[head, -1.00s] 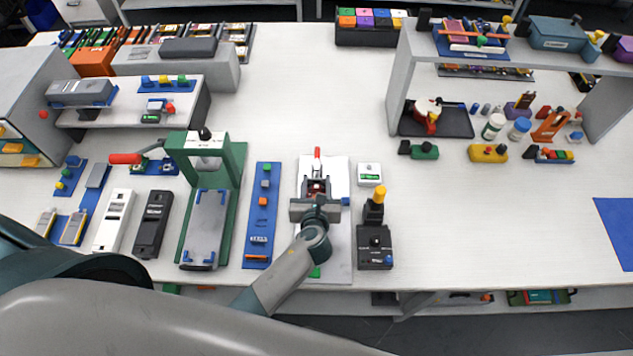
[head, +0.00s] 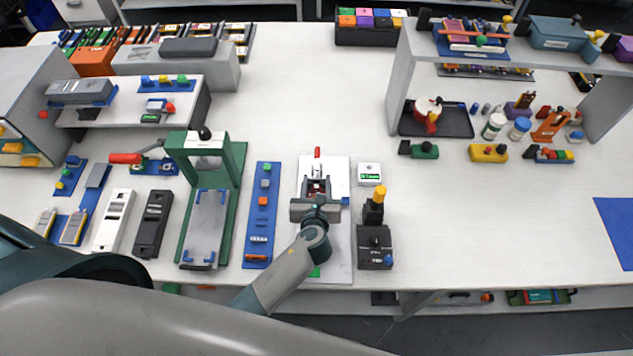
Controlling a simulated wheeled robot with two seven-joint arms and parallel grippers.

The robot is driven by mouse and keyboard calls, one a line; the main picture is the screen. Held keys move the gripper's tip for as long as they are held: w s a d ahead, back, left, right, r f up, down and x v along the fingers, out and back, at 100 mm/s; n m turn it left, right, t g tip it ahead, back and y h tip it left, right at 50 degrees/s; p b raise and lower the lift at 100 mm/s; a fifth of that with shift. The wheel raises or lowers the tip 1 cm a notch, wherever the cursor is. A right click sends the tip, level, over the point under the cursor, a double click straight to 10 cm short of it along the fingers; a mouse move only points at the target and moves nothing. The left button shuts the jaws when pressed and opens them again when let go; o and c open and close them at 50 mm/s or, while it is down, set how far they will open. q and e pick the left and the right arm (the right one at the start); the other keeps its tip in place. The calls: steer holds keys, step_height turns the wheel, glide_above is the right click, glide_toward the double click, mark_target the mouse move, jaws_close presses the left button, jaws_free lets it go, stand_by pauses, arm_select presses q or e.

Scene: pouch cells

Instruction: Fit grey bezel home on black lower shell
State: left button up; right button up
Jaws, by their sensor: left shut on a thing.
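My left gripper (head: 316,202) reaches in over the white fixture plate (head: 340,245) at the table's front middle. Its jaws are shut, low at the fixture, on what seems to be the grey bezel; the hand hides nearly all of it. The black lower shell cannot be made out clearly; a dark part (head: 317,187) shows just beyond the jaws, below a red-tipped clamp lever (head: 317,153). Whether bezel and shell touch evenly is hidden. My right gripper is not in view.
A small box with a lit green display (head: 370,177) and a black unit with a yellow knob (head: 374,247) stand right of the fixture. A blue strip (head: 262,215) and a green press (head: 213,205) stand left. The table's middle right is clear.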

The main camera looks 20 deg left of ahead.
arm_select(q)
steer(key=shift+f+b, duration=0.65)
steer(key=shift+f, duration=0.35)
steer(key=o, duration=1.1)
steer(key=b+v, duration=0.3)
steer(key=v, duration=1.3)
steer(key=shift+s+d+f, duration=0.1)
steer(key=shift+s+f, duration=0.05)
steer(key=shift+s, duration=0.05)
steer(key=shift+s+d+r+b, duration=0.1)
steer(key=shift+s+r+b, duration=0.25)
steer(key=shift+s, duration=0.1)
